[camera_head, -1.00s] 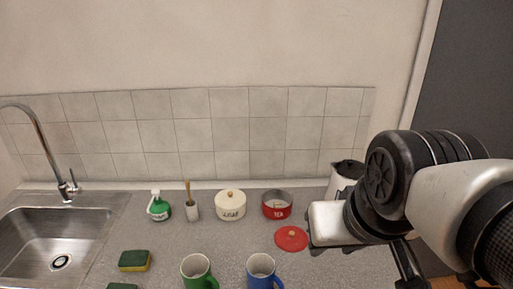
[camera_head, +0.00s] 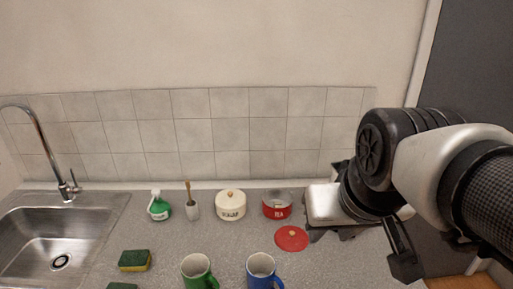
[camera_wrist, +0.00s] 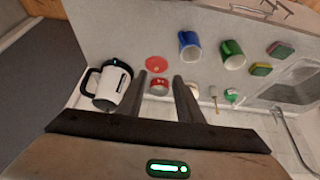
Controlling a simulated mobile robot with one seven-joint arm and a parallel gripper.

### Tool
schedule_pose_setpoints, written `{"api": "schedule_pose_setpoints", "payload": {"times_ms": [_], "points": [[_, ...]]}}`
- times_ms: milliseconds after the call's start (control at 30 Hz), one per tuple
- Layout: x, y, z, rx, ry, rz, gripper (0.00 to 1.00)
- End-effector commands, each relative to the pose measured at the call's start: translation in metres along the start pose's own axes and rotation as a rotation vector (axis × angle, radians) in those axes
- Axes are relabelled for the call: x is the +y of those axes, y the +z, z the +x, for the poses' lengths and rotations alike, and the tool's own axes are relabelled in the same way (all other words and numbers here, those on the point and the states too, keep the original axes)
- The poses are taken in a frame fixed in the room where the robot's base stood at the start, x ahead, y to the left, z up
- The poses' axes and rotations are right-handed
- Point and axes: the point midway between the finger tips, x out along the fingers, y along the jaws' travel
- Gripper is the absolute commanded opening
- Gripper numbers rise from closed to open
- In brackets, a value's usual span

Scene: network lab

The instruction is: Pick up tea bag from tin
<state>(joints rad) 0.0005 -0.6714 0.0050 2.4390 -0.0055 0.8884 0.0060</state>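The red tea tin (camera_head: 277,211) stands open on the counter near the back wall. In the wrist view the tin (camera_wrist: 159,89) shows between my two fingers, some way beyond them. Its red lid (camera_head: 291,239) lies flat on the counter in front of it, and it also shows in the wrist view (camera_wrist: 157,64). I cannot make out a tea bag clearly inside the tin. My gripper (camera_wrist: 160,82) is open and empty, above and to the right of the tin in the head view. Its fingertips are mostly hidden there.
A white sugar pot (camera_head: 231,208) stands left of the tin. A kettle (camera_wrist: 112,87) stands on the tin's other side. Green (camera_head: 195,272) and blue (camera_head: 261,270) mugs stand in front. A brush holder (camera_head: 192,211), soap bottle (camera_head: 159,208), sponge (camera_head: 134,260) and sink (camera_head: 60,235) are farther left.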

Motion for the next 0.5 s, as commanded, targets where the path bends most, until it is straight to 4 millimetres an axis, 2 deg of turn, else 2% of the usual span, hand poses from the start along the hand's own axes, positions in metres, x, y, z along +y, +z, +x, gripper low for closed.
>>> {"api": "schedule_pose_setpoints", "payload": {"times_ms": [167,267,367,500], "points": [[-0.002,-0.071,0.03,-0.028,0.012,-0.01,0.33],[-0.005,-0.114,0.057,-0.039,0.016,-0.015,0.33],[-0.009,-0.153,0.092,-0.051,0.015,-0.019,0.33],[-0.016,-0.2,0.154,-0.067,0.01,-0.023,0.33]]}}
